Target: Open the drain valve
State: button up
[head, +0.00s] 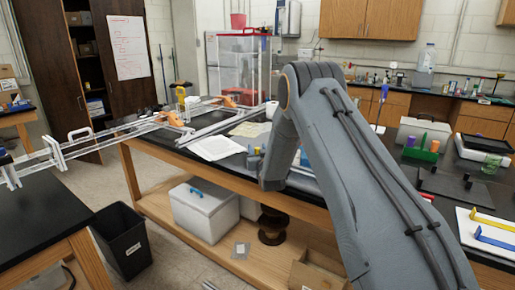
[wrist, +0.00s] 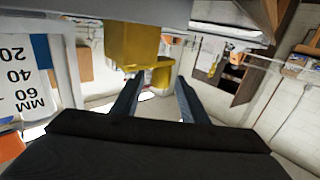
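No part is clearly recognisable as the drain valve. In the wrist view, which looks upside down, a yellow block (wrist: 131,45) hangs below a grey surface at the top, just above and left of the fingers. A smaller yellow piece (wrist: 161,74) shows beyond it, in line with the gap between the fingertips. Whether either is the valve's handle I cannot tell. My gripper (wrist: 156,92) is open, its two dark fingers apart with nothing visibly held between them. In the head view my arm hides the gripper. A yellow upright part (head: 180,96) stands by the frame there.
A silver extrusion frame (head: 100,140) with orange brackets spans between black-topped benches at the left. White papers (head: 214,148) lie on the middle bench (head: 160,142). A black bin (head: 125,243) stands on the floor. A printed scale (wrist: 18,75) is close at the left in the wrist view.

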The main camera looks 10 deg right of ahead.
jog(key=shift+w, duration=0.3)
grip_shut()
jog(key=shift+y, duration=0.3)
jog(key=n+y+b, duration=0.2)
jog(key=shift+s+a+y, duration=0.15)
jog(key=shift+s+y, duration=0.15)
jog(key=shift+y, duration=0.1)
jog(key=shift+s+a+n+g+y+b, duration=0.25)
jog(key=shift+n+g+y+b, duration=0.15)
jog(key=shift+n+y, duration=0.35)
jog(key=shift+s+a+n+g+y+b, duration=0.15)
jog(key=shift+s+n+g+y+b, duration=0.2)
jog(key=shift+y, duration=0.6)
jog(key=shift+w, duration=0.1)
